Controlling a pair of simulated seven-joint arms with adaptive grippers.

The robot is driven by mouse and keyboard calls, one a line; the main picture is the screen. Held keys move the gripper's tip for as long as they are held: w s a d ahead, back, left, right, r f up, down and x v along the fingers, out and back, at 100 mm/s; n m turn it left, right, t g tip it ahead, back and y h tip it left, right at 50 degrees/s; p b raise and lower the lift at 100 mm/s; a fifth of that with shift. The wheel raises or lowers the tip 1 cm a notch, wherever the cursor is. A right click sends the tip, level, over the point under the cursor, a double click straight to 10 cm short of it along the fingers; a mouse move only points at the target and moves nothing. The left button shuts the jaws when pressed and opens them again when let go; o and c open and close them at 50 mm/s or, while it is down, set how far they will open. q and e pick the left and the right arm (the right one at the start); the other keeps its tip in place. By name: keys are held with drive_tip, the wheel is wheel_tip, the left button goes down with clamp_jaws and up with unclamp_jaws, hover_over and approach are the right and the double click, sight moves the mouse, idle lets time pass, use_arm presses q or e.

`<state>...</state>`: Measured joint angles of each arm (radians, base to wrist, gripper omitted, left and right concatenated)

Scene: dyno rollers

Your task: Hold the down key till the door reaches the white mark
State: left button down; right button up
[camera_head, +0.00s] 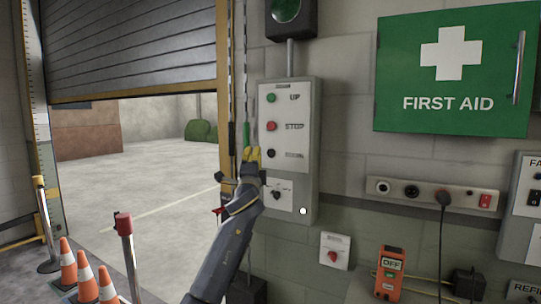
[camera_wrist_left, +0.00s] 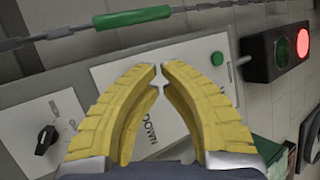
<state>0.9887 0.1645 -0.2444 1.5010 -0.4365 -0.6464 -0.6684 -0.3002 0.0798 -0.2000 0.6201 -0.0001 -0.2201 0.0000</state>
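The grey control box (camera_head: 288,140) on the wall has a green UP button (camera_head: 271,98), a red STOP button (camera_head: 271,126) and a black down key (camera_head: 271,153). My left gripper (camera_head: 252,154) is just left of the down key; contact cannot be told. In the left wrist view its yellow fingers (camera_wrist_left: 160,76) are together at the tips, with nothing held, over the panel near the DOWN label (camera_wrist_left: 150,133). They hide the down key there. The grey slatted door (camera_head: 135,45) is partly raised, with open space below. I cannot clearly pick out the white mark. My right gripper is out of view.
A rotary switch (camera_head: 276,195) sits below the keys. Traffic cones (camera_head: 68,262) and a red-topped post (camera_head: 124,224) stand lower left. A socket strip (camera_head: 420,191) and first aid cabinet (camera_head: 455,72) are right. A signal lamp glows red (camera_wrist_left: 303,43) in the wrist view.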

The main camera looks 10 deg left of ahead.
use_arm(q)
drive_tip(key=shift+w+d, duration=0.2)
drive_tip(key=shift+w, duration=0.6)
drive_tip(key=shift+w+d, duration=0.2)
drive_tip(key=shift+w, duration=0.65)
drive_tip(key=shift+w+d, duration=0.2)
drive_tip(key=shift+w, duration=0.6)
drive_tip(key=shift+w+d, duration=0.2)
drive_tip(key=shift+w, duration=0.55)
idle(0.6)
drive_tip(key=shift+s, duration=0.15)
idle(1.3)
drive_tip(key=shift+s+a, duration=0.15)
drive_tip(key=shift+s, duration=0.45)
drive_tip(key=shift+s+a, duration=0.25)
drive_tip(key=shift+s, duration=0.55)
drive_tip(key=shift+s+a, duration=0.2)
drive_tip(key=shift+s, duration=0.65)
drive_tip(key=shift+s+a, duration=0.25)
drive_tip(key=shift+s, duration=0.55)
